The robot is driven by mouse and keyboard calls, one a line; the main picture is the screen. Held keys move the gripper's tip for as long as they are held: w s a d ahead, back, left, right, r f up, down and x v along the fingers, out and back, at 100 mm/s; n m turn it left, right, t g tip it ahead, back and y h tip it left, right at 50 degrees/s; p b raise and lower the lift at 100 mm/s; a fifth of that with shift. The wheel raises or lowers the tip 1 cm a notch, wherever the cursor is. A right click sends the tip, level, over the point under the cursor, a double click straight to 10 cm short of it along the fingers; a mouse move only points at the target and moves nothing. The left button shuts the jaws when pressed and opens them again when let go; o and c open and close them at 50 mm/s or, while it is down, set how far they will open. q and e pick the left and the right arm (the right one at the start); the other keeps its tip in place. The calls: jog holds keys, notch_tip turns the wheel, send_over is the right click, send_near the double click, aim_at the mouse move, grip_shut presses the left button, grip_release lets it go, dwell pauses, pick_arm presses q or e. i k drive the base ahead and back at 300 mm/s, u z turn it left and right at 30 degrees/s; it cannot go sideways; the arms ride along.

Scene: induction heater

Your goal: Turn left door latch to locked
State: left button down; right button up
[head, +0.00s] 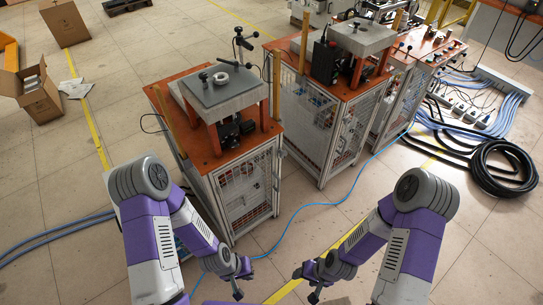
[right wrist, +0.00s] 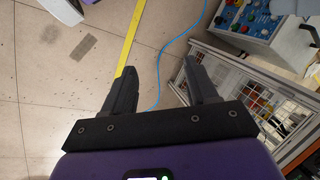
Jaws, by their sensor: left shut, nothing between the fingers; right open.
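The nearest orange-topped cabinet (head: 245,195) has white-framed mesh doors and stands in front of me, left of centre in the head view. The door latch is too small to make out in either view. My left gripper (head: 243,277) is shut and empty, low in front of the cabinet and apart from it. My right gripper (head: 306,284) is open and empty, to the right of the left one over the floor. A cabinet frame (right wrist: 235,68) shows beyond the right finger.
A second cabinet (head: 335,125) stands behind to the right. A blue cable (head: 330,204) crosses the floor, and black hoses (head: 500,168) lie coiled at the right. An open cardboard box (head: 38,95) sits far left. Floor between me and the cabinets is mostly clear.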

aim_at(281, 154)
jog(key=k, duration=0.1)
jog(key=u, duration=0.75)
jog(key=i, duration=1.05)
jog(key=z, duration=0.15)
